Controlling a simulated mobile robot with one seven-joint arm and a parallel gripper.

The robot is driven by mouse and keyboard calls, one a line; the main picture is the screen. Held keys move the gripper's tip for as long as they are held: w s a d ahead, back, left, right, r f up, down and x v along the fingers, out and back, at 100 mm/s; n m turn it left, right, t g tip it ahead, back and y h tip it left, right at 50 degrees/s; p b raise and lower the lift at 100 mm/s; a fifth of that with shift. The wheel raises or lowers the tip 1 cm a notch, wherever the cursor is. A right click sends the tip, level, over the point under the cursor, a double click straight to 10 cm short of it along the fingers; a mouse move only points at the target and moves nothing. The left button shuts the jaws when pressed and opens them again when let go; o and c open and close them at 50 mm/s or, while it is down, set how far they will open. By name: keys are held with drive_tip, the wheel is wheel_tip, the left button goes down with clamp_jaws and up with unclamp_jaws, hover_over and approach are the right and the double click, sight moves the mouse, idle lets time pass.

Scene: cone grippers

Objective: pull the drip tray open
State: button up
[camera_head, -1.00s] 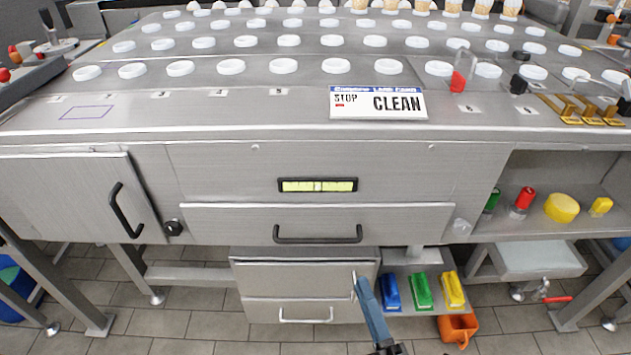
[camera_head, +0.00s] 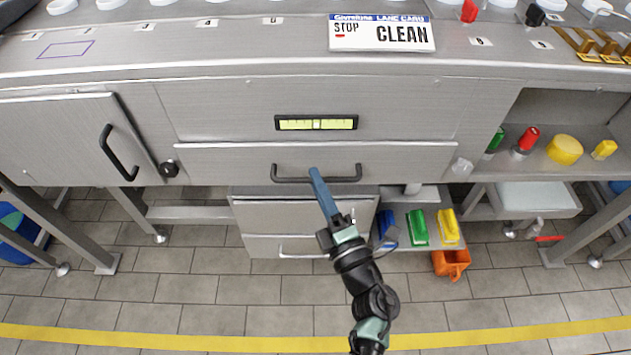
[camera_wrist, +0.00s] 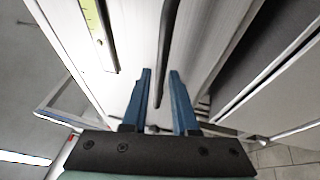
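The drip tray (camera_head: 225,163) is the wide flat steel drawer front under the yellow-green level gauge; it appears closed, flush with the counter front. Its black bar handle (camera_head: 288,180) runs along the lower middle. My gripper (camera_head: 315,173) has blue fingers and reaches up to the middle of this handle, partly covering it. In the wrist view the dark handle bar (camera_wrist: 168,35) runs down between the two separated fingers of my gripper (camera_wrist: 160,74). The gripper is open, with a finger on each side of the bar; I cannot tell whether either touches it.
Two lower drawers (camera_head: 262,214) sit below the tray, left of my arm. The cupboard door (camera_head: 65,140) at left is shut. The floor in front is clear.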

drive_tip(key=shift+w+a+r, duration=0.15)
drive_tip(key=shift+w+a, duration=0.15)
drive_tip(key=shift+w, duration=0.25)
clamp_jaws()
idle(1.1)
